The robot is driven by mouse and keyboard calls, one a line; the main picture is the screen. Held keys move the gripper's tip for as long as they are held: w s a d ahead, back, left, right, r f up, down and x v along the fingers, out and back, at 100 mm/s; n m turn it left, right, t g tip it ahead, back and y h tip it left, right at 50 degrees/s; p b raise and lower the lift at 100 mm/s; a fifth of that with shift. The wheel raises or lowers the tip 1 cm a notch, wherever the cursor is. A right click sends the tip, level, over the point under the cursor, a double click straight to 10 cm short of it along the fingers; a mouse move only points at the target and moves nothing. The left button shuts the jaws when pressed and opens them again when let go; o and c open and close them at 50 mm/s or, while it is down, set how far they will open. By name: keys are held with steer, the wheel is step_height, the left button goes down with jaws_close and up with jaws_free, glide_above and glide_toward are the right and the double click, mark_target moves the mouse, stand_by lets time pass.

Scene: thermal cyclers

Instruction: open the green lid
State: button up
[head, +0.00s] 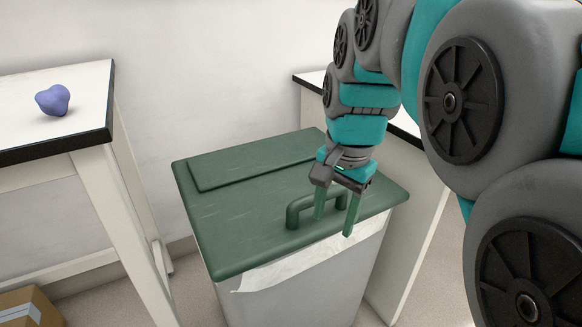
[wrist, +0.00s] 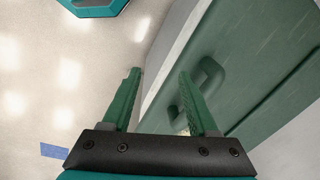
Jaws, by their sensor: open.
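The green lid (head: 240,210) lies flat and closed on a grey bin (head: 310,283) in the head view. A green arched handle (head: 296,209) stands up near the lid's front edge. My gripper (head: 334,218) is open, with its green fingers pointing down beside the handle's right end. In the wrist view my gripper (wrist: 157,75) shows both fingers apart with nothing between them. There the handle (wrist: 205,78) is just right of the right finger, partly hidden by it, and the lid (wrist: 262,60) extends to the right. I cannot tell whether a finger touches the handle.
A white table (head: 90,75) with a black edge stands at left, carrying a purple lump (head: 53,100). Another dark-edged table (head: 312,80) is behind and right of the bin. A cardboard box (head: 28,307) sits on the floor at lower left. A white liner (head: 300,264) hangs over the bin's front.

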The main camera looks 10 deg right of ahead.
steer(key=w+r+m+t, duration=0.1)
steer(key=w+r+m, duration=0.3)
steer(key=w+r, duration=0.25)
steer(key=shift+w+a+f+b, duration=0.15)
steer(key=shift+w+f, duration=0.15)
steer(key=shift+f, duration=1.05)
steer(key=shift+w+d+f+b, duration=0.1)
steer(key=shift+w+f, duration=0.25)
steer(key=shift+f, duration=1)
steer(key=shift+w+a+f+b, duration=0.15)
steer(key=shift+w+f, duration=0.15)
steer(key=shift+f, duration=1.05)
steer(key=shift+d, duration=0.1)
steer(key=shift+c, duration=0.2)
jaws_close()
steer(key=shift+r, duration=0.1)
